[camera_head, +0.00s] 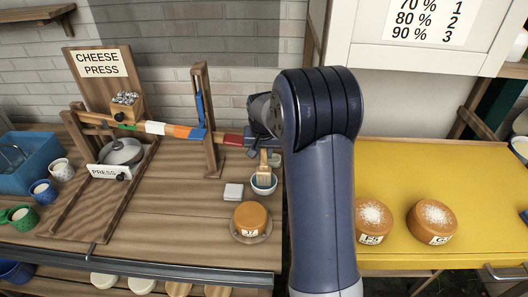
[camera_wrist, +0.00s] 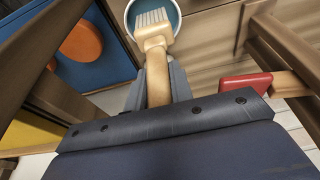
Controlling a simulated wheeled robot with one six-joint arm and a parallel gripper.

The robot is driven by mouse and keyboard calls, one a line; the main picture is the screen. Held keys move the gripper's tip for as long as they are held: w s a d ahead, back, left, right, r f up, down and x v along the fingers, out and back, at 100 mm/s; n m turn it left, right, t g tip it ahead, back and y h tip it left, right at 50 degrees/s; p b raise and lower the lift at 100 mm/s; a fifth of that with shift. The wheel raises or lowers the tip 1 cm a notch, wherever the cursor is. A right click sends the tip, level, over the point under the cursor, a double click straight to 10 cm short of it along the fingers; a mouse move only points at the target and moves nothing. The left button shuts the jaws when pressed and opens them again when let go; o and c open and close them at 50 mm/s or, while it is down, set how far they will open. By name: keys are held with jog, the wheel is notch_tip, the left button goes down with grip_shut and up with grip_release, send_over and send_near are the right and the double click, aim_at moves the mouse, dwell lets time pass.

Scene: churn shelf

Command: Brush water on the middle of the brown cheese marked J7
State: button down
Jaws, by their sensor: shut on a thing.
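A brown round cheese (camera_head: 250,218) sits on a small plate (camera_head: 236,236) at the wooden bench's front right. Its front label is small and may read J7. A brush with a pale wooden handle (camera_wrist: 156,70) and white bristles (camera_wrist: 151,18) is in my gripper (camera_head: 263,149). In the wrist view my gripper (camera_wrist: 157,88) is shut on the handle. The brush (camera_head: 263,169) points down over a small blue-and-white bowl (camera_head: 264,187), behind the cheese. The bristle end is at or inside the bowl; whether it touches liquid I cannot tell.
Two brown cheeses with white-dusted tops (camera_head: 374,219) (camera_head: 434,220) stand on a yellow table (camera_head: 400,185). A white block (camera_head: 233,191) lies left of the bowl. The press lever (camera_head: 170,130) and wooden post (camera_head: 203,120) are left of my arm. Cups (camera_head: 43,191) stand far left.

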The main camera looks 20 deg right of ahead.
jog(key=shift+f+b, duration=0.45)
jog(key=shift+f, duration=0.15)
dwell(1.6)
jog(key=shift+r+p, duration=2.45)
jog(key=shift+r, duration=1.15)
